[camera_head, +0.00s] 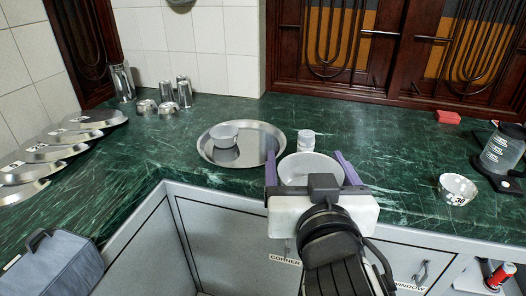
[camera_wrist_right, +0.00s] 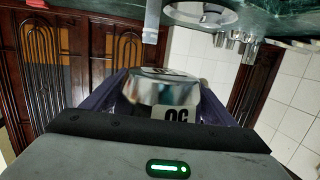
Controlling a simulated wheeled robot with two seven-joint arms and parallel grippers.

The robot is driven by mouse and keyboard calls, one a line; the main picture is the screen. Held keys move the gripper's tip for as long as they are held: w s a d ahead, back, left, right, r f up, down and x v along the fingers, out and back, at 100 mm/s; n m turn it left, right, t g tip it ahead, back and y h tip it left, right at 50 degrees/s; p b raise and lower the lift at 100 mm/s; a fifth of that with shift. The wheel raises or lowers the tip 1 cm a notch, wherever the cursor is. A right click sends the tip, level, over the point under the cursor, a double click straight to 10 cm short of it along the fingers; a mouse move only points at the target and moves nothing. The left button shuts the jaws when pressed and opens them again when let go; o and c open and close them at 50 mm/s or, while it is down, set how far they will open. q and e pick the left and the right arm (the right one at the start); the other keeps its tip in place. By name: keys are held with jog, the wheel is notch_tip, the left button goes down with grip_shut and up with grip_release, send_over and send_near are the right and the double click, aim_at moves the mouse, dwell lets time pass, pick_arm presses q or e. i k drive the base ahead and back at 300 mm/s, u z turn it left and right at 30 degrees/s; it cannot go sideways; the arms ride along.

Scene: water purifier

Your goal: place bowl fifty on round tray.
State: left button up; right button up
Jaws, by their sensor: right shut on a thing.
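The bowl (camera_head: 310,167) is pale and wide-mouthed. My right gripper (camera_head: 312,170) has its purple fingers on either side of it and is shut on it, at the counter's front edge. In the right wrist view the bowl (camera_wrist_right: 160,88) looks metallic, with a partly hidden number label that seems to read 50. The round tray (camera_head: 264,148) is shiny metal and lies on the green counter, left of and behind the held bowl. A smaller bowl (camera_head: 224,135) stands on the tray's left part. My left gripper is not in view.
A white jar (camera_head: 306,140) stands close behind the held bowl, right of the tray. A bowl marked 30 (camera_head: 457,189) and a clear jug (camera_head: 501,149) are at the right. Metal cups (camera_head: 166,92) stand back left; several plates (camera_head: 57,144) lie at far left.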

aim_at(251, 147)
jog(key=u, duration=0.55)
jog(key=k, duration=1.2)
jog(key=z, duration=0.3)
jog(key=i, duration=0.7)
jog(key=z, duration=0.7)
jog(key=i, duration=0.95)
jog(key=u, duration=1.35)
jog(key=i, duration=0.9)
jog(key=u, duration=0.2)
